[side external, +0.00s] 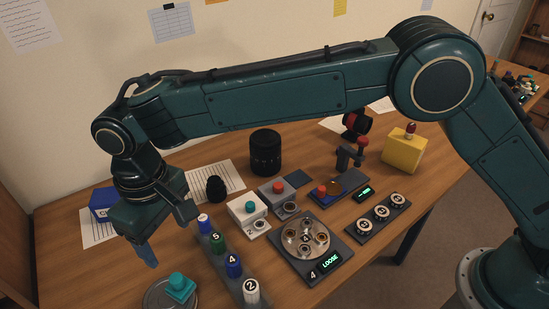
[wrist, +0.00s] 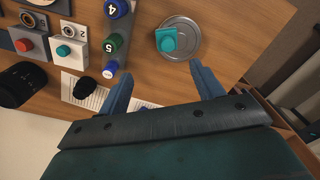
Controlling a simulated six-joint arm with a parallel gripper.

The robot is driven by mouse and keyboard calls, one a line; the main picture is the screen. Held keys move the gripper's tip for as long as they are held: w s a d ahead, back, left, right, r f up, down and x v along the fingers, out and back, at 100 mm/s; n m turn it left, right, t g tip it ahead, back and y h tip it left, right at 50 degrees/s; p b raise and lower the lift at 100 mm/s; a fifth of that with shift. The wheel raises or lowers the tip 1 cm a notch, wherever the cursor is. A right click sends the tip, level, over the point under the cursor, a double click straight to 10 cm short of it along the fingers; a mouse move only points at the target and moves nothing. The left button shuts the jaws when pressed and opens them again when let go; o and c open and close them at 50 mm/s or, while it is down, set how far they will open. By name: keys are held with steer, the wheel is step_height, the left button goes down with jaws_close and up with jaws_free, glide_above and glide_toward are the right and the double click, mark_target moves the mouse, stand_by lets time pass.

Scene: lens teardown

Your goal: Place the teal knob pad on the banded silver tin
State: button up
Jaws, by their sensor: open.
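The teal knob pad (side external: 180,286) rests on the banded silver tin (side external: 156,294) at the front left of the table. In the wrist view the teal knob pad (wrist: 167,39) sits on the round silver tin (wrist: 191,50), off toward its left side. My gripper (side external: 165,245) is open and empty, above and behind the tin and apart from it. In the wrist view, its blue fingers (wrist: 160,80) are spread wide, and the pad lies beyond their tips. The tin's lower front edge is cut off in the side view.
A rack of numbered cylinders (side external: 226,262) stands right of the tin. Behind it are a white box with a teal button (side external: 249,209), a grey box with a red button (side external: 279,190) and a round tray marked LOOSE (side external: 306,238). A black cylinder (side external: 265,152) stands farther back.

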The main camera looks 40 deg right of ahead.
steer(key=s+d+r+m+t, duration=0.1)
steer(key=d+r+m, duration=0.1)
steer(key=d+r, duration=0.85)
steer(key=s+d+r+m+t, duration=0.1)
steer(key=d+r, duration=0.5)
steer(key=d, duration=0.9)
steer(key=s+d+f+m+t, duration=0.3)
steer(key=s+d, duration=1.5)
steer(key=s, duration=0.2)
steer(key=shift+s, duration=0.15)
